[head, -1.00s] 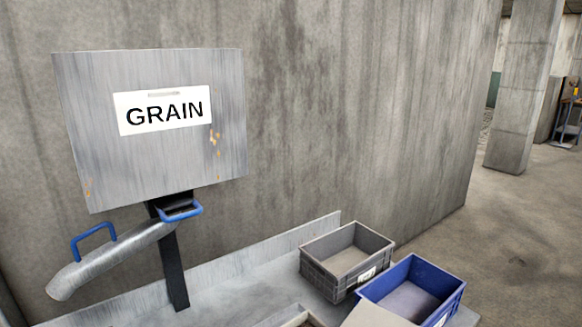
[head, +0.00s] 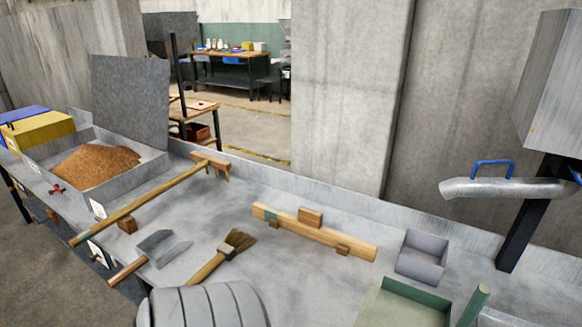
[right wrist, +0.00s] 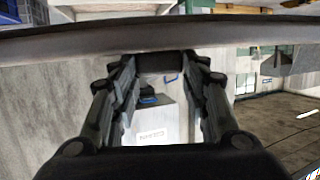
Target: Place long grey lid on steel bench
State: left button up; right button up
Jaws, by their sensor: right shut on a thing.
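In the right wrist view a long grey piece, seemingly the long grey lid (right wrist: 60,47), runs across the top of the picture, close to the camera. My right gripper (right wrist: 160,62) is shut on a dark bar at the middle of its near side. How the bar joins the lid is hard to see. The steel bench (head: 305,262) runs across the head view, with a low raised back edge. Neither gripper shows in the head view, and my left gripper is in no view.
On the bench are a grain box (head: 150,165), a long wooden rake (head: 150,200), a scoop (head: 155,250), a brush (head: 225,255), a wooden beam (head: 315,233), a small grey bin (head: 421,255) and a green tray (head: 400,308). Bare steel lies between brush and beam.

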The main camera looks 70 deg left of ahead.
aim_at(301, 291)
jog(key=k+u, duration=0.1)
jog(key=u, duration=1.15)
jog(key=j+u, duration=0.1)
jog(key=u, duration=0.25)
jog(key=i+u, duration=0.1)
jog(key=u, duration=0.25)
jog(key=i+j+u, duration=0.1)
jog(key=u, duration=0.3)
